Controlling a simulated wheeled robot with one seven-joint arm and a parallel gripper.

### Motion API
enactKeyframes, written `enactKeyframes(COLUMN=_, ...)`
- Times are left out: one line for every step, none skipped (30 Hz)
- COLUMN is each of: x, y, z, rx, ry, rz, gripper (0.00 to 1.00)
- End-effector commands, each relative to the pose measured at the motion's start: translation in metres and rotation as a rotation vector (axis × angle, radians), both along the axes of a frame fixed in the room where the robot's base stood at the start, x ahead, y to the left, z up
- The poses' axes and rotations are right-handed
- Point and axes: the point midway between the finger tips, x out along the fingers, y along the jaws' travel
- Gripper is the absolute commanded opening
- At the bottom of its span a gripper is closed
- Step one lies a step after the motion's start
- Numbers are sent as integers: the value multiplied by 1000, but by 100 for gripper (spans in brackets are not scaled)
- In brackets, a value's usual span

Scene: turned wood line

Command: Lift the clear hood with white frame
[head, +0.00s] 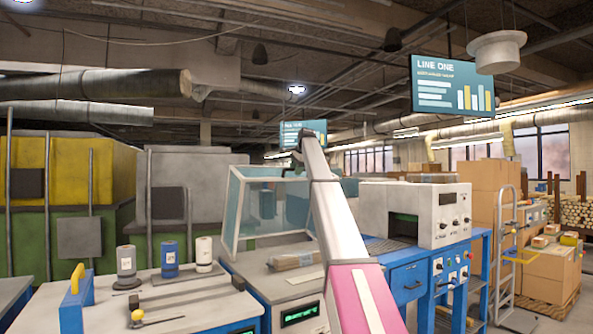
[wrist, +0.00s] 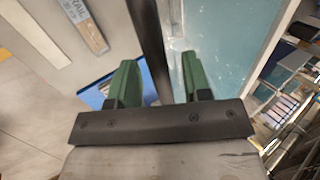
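The clear hood with white frame (head: 262,212) stands over the bench in the middle of the head view. Its panels are bluish and see-through, and my arm covers its right part. In the wrist view its clear panel (wrist: 228,38) fills the upper right, with a pale frame edge beside it. My gripper (wrist: 157,75) has two green fingers, spread apart. A dark upright bar (wrist: 151,45) shows in the gap between them; I cannot tell whether it touches either finger.
A grey machine (head: 445,215) with knobs stands right of the hood on a blue bench. At left, a bench (head: 185,305) holds several cylinders and a blue block with a yellow handle. A hand truck (head: 505,255) and cartons stand at far right. Signs hang overhead.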

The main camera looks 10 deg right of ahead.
Motion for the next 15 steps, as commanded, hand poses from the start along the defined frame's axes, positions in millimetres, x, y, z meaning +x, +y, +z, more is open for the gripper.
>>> enactKeyframes(x=0, y=0, z=0, rx=0, ry=0, rz=-1, gripper=44)
enactKeyframes(x=0, y=0, z=0, rx=0, ry=0, rz=-1, gripper=44)
enactKeyframes(x=0, y=0, z=0, rx=0, ry=1, rz=-1, gripper=44)
enactKeyframes(x=0, y=0, z=0, rx=0, ry=1, rz=-1, gripper=44)
enactKeyframes(x=0, y=0, z=0, rx=0, ry=1, rz=-1, gripper=44)
enactKeyframes(x=0, y=0, z=0, rx=-1, ry=1, rz=-1, gripper=44)
enactKeyframes(x=-1, y=-1, z=0, rx=-1, ry=1, rz=-1, gripper=44)
enactKeyframes(x=-1, y=-1, z=1, rx=-1, ry=1, rz=-1, gripper=44)
enactKeyframes(x=-1, y=-1, z=2, rx=0, ry=1, rz=-2, gripper=44)
enactKeyframes(x=-2, y=-1, z=3, rx=0, ry=1, rz=-2, gripper=44)
enactKeyframes(x=-3, y=-2, z=5, rx=0, ry=1, rz=-2, gripper=44)
enactKeyframes(x=-4, y=-2, z=7, rx=0, ry=1, rz=-2, gripper=44)
enactKeyframes(x=-6, y=-3, z=9, rx=0, ry=1, rz=-2, gripper=44)
enactKeyframes(x=-7, y=-4, z=12, rx=0, ry=1, rz=-2, gripper=44)
enactKeyframes(x=-9, y=-5, z=16, rx=0, ry=0, rz=-2, gripper=44)
